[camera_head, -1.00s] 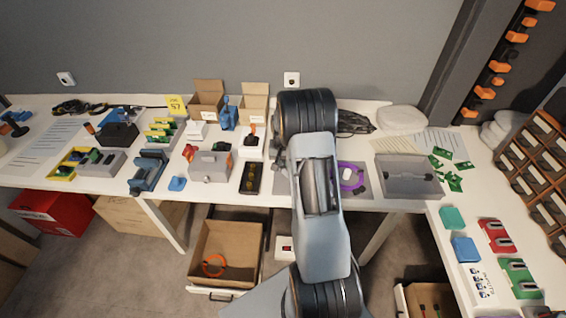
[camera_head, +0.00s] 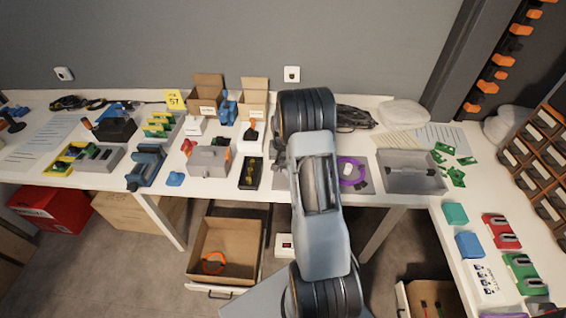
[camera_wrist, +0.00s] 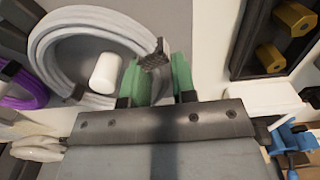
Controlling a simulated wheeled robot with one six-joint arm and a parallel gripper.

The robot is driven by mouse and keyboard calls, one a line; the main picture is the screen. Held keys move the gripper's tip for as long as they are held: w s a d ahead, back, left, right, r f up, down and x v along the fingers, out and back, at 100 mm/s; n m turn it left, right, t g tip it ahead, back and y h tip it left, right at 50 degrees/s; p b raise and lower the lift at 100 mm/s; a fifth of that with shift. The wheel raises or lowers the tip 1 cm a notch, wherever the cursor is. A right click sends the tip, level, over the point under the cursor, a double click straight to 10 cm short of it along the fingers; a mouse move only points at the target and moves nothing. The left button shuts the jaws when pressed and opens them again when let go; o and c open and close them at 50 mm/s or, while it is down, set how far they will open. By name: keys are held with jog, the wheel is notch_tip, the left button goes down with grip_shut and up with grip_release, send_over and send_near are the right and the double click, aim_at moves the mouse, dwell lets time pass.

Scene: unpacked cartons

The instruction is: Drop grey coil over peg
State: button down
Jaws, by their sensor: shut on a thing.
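The grey coil (camera_wrist: 42,45) is a thick pale loop with dark ties, in the wrist view. My gripper (camera_wrist: 160,80) has green fingers, shut on the coil's near right side beside a dark tie. A white peg (camera_wrist: 105,73) with a rounded end shows inside the loop. The coil appears to surround it in this view, but I cannot tell whether the coil is above the peg or down around it. In the head view my arm hides the gripper, the coil and the peg.
A purple coil (camera_head: 352,172) lies right of my arm; it also shows in the wrist view (camera_wrist: 22,92). A black tray with brass parts (camera_head: 250,173) lies left of my arm. A grey open tray (camera_head: 410,172) stands further right. A blue device (camera_wrist: 292,140) is at lower right.

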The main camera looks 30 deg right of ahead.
jog(key=shift+f+b, duration=0.55)
jog(key=shift+f, duration=0.3)
jog(key=c, duration=0.8)
grip_release()
jog(key=shift+c, duration=0.2)
notch_tip(320, 180, up, 14)
